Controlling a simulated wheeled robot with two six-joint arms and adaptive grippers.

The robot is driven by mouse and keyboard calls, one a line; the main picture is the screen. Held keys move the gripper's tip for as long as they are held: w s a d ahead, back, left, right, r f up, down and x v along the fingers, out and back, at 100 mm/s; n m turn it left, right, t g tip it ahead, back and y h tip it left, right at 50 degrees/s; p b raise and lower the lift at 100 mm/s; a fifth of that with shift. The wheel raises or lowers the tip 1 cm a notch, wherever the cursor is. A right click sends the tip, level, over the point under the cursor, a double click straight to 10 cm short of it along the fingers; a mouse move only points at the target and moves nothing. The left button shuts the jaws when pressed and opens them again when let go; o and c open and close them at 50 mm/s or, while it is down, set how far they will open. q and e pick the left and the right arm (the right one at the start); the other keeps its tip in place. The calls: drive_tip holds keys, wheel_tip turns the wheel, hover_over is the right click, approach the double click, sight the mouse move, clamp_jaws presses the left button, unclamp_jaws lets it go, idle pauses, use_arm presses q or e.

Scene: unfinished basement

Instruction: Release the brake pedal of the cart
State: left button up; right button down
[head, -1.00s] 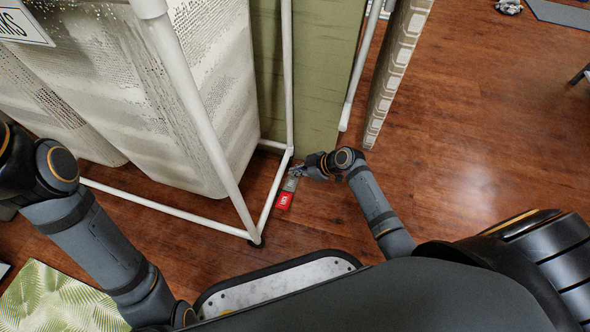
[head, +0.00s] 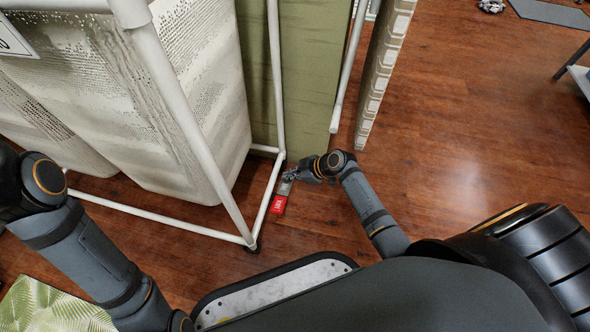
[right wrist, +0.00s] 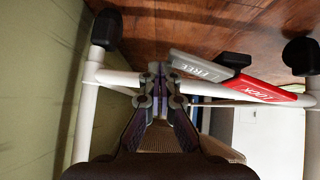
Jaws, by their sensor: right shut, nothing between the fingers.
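The cart is a white tube frame (head: 170,217) holding upright rolled or folded textiles. Its brake pedal (head: 278,205) sits low at the near corner of the frame, with a red end marked LOCK (right wrist: 268,91) and a grey end marked FREE (right wrist: 200,67). My right gripper (head: 291,174) is shut and empty, down by the pedal's grey end. In the right wrist view its fingertips (right wrist: 158,82) are just left of the grey end, in front of the white bottom rail; I cannot tell whether they touch. My left gripper is out of view.
Black feet (right wrist: 106,30) show on the frame. A green panel (head: 310,80) and a patterned panel (head: 385,75) stand behind the pedal. A leafy-patterned mat (head: 45,305) lies at lower left.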

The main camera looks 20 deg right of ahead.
drive_tip(key=s+d, duration=0.8)
drive_tip(key=d, duration=0.1)
drive_tip(key=shift+d+r, duration=0.35)
drive_tip(key=shift+r, duration=0.05)
